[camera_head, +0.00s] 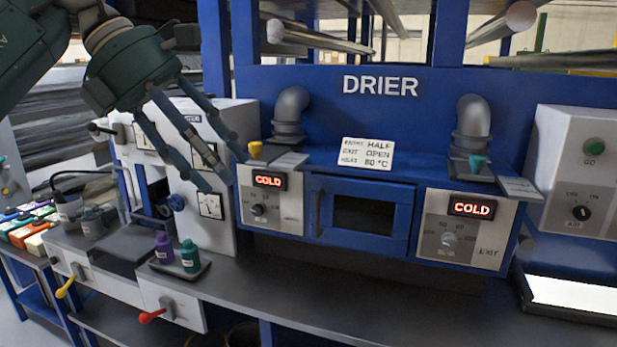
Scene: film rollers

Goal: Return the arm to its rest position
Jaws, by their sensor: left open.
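My left arm comes in from the upper left, and my left gripper (218,172) hangs in the air with its fingers pointing down and to the right. The fingers are spread apart and hold nothing. They are in front of the white cabinet beside the drier and hide part of it. My right gripper is not in the picture.
The blue drier (455,108) has two panels lit "COLD" and a card (366,153) on its ledge. A purple bottle (163,248) and a green bottle (190,257) stand on a small tray. The grey counter (360,290) is clear before the drier.

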